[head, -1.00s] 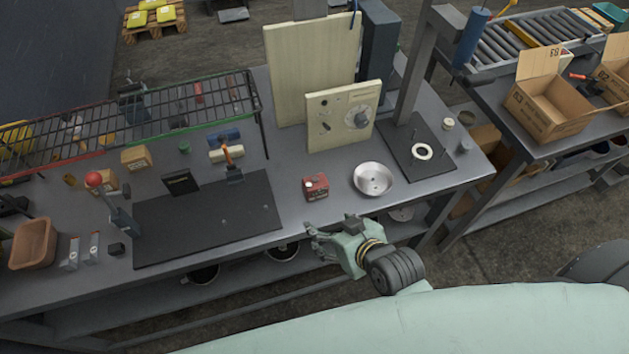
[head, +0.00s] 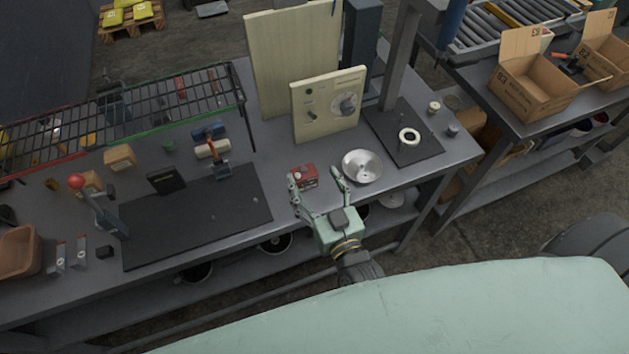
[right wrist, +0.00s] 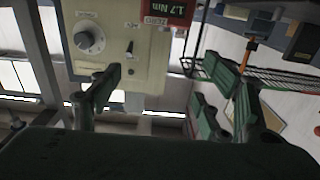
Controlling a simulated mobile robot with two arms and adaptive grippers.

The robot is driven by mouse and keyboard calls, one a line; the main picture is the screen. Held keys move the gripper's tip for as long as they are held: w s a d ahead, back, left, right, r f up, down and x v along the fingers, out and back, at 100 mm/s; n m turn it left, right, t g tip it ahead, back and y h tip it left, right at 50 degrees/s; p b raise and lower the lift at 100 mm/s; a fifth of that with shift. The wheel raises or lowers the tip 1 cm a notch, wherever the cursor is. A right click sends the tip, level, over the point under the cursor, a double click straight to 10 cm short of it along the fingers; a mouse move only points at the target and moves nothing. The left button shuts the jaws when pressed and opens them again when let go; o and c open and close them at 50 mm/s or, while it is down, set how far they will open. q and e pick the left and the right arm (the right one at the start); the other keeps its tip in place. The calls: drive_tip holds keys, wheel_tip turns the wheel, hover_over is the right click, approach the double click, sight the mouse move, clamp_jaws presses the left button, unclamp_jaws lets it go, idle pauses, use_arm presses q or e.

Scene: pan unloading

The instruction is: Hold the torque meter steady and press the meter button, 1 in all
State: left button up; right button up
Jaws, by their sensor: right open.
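The torque meter, a small red box (head: 306,174), sits on the bench in the head view. In the right wrist view, a red face reading 1.7 Nm (right wrist: 180,12) with a ZERO label shows at the top edge. My right gripper (head: 315,176) is open, with one fingertip close by the meter's left side and the other apart from its right side. I cannot tell whether the left fingertip touches it. The open fingers also show in the right wrist view (right wrist: 160,75). The meter button cannot be made out clearly. My left gripper is not in view.
A shiny round pan (head: 362,167) stands just right of the right finger. A cream panel with a dial (head: 325,115) stands behind the meter. A dark mat (head: 190,222) lies to the left, below a wire rack (head: 140,105). A white ring (head: 409,136) lies at right.

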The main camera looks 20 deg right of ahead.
sight(308, 182)
wheel_tip(308, 182, down, 7)
drive_tip(key=b, duration=0.6)
drive_tip(key=shift+f, duration=0.1)
drive_tip(key=w, duration=0.2)
drive_tip(key=w+b, duration=0.1)
drive_tip(key=w, duration=0.2)
drive_tip(key=w+b, duration=0.1)
drive_tip(key=w, duration=0.1)
drive_tip(key=shift+w+a+r, duration=0.15)
drive_tip(key=shift+w+r, duration=0.05)
drive_tip(key=shift+r, duration=0.15)
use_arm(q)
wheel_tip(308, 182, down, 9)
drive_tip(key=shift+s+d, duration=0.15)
use_arm(e)
drive_tip(key=c, duration=1.4)
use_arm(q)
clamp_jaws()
use_arm(e)
drive_tip(key=shift+c, duration=0.3)
